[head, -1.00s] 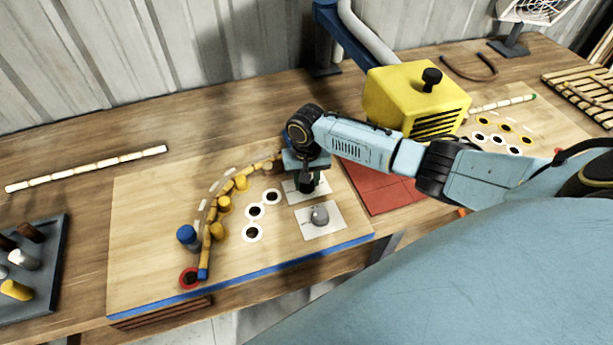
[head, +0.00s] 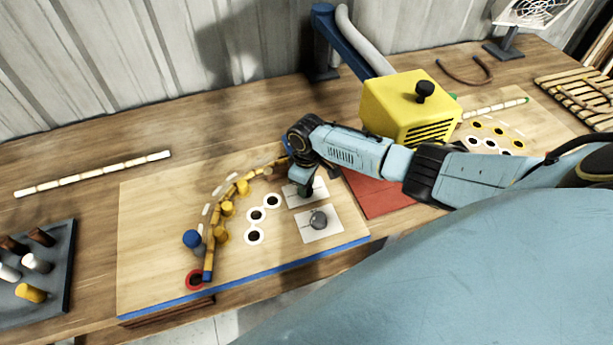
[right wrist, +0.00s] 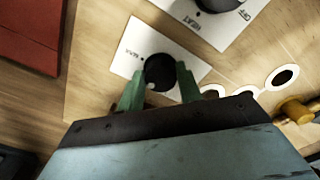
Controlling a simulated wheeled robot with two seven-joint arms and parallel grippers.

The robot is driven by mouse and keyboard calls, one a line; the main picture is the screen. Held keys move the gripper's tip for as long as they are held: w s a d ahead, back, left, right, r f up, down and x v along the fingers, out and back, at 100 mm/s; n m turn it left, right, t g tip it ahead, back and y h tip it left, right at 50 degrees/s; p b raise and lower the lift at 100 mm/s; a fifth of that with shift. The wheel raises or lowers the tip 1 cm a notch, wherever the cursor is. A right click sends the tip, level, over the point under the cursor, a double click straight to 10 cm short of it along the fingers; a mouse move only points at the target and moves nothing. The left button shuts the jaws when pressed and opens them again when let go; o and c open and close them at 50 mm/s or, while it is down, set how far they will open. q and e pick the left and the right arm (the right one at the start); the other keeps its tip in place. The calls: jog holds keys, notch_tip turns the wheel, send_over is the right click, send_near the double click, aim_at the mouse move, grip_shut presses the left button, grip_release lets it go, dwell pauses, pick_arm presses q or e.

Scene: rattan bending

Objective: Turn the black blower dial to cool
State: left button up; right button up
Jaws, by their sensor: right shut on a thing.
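The black dial (right wrist: 160,72) stands on a white label plate (right wrist: 135,45) in the right wrist view. My right gripper (right wrist: 159,85) has its green fingers on either side of this dial, shut on it. In the head view a grey knob (head: 318,219) sits on the front plate. My left gripper is not in view.
A yellow box (head: 400,108) with a black knob (head: 424,90) on top stands behind my right arm. A curved rattan piece (head: 209,240) lies among yellow pegs and a blue peg (head: 192,239). A tray of pegs (head: 62,262) is at left.

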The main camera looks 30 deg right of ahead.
jog(key=n, duration=0.5)
jog(key=shift+w+d+n, duration=0.1)
jog(key=shift+n, duration=0.2)
jog(key=n, duration=0.6)
jog(key=shift+w+b, duration=0.15)
jog(key=shift+b, duration=0.2)
jog(key=n+b, duration=0.1)
jog(key=n, duration=0.5)
jog(key=shift+w+n, duration=0.1)
jog(key=shift+n, duration=0.2)
jog(key=n+b, duration=0.2)
jog(key=n, duration=0.3)
jog(key=shift+n, duration=0.3)
jog(key=o, duration=1)
jog(key=shift+r, duration=0.15)
notch_tip(320, 180, up, 13)
